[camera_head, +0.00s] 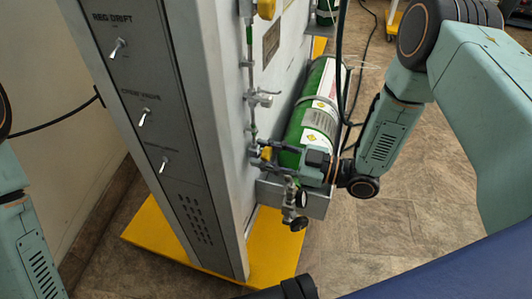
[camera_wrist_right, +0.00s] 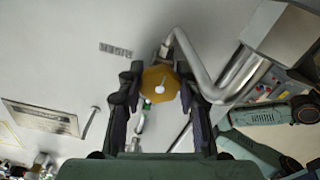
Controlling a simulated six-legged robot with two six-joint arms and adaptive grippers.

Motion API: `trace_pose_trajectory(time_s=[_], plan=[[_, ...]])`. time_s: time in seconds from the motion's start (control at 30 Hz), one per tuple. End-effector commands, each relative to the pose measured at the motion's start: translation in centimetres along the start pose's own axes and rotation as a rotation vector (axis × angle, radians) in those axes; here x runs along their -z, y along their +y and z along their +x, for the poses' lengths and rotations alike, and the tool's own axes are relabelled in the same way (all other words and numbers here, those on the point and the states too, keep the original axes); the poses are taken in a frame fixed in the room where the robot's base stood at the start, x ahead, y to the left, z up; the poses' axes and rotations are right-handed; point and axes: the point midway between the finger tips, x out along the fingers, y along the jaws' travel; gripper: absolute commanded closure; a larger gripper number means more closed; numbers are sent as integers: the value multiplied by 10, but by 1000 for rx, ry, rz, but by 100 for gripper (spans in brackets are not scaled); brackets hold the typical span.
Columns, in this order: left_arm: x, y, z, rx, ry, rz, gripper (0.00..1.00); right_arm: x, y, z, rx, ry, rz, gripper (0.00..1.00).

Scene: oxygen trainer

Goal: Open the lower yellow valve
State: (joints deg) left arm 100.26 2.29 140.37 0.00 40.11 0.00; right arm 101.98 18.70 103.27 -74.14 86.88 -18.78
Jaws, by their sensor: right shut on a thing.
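The lower yellow valve (camera_head: 266,153) is on the pipework at the side of the grey cabinet, beside the green cylinder. In the right wrist view its yellow knob (camera_wrist_right: 160,84) fills the space between my fingers, with a pale stem at its centre. My right gripper (camera_head: 277,156) reaches it from the right and is shut on it; the fingers (camera_wrist_right: 160,92) flank the knob on both sides. The gripper partly hides the valve in the head view. My left arm shows at the left edge, but its gripper is out of view.
An upper yellow valve (camera_head: 266,8) is higher on the same pipework. The cabinet (camera_head: 190,120) has toggle switches and a yellow base (camera_head: 272,262).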

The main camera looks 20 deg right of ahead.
Motion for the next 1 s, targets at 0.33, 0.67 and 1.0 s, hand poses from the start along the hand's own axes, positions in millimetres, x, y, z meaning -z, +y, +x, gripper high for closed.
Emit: trace_pose_trajectory(time_s=[0.33, 0.67, 1.0], plan=[[0, 0, 0, 0, 0, 0, 100, 0, 0, 0, 0, 0, 0, 44], [0, 0, 0, 0, 0, 0, 100, 0, 0, 0, 0, -1, 1, 41], [0, 0, 0, 0, 0, 0, 100, 0, 2, -37, -7, -1, 1, 41]])
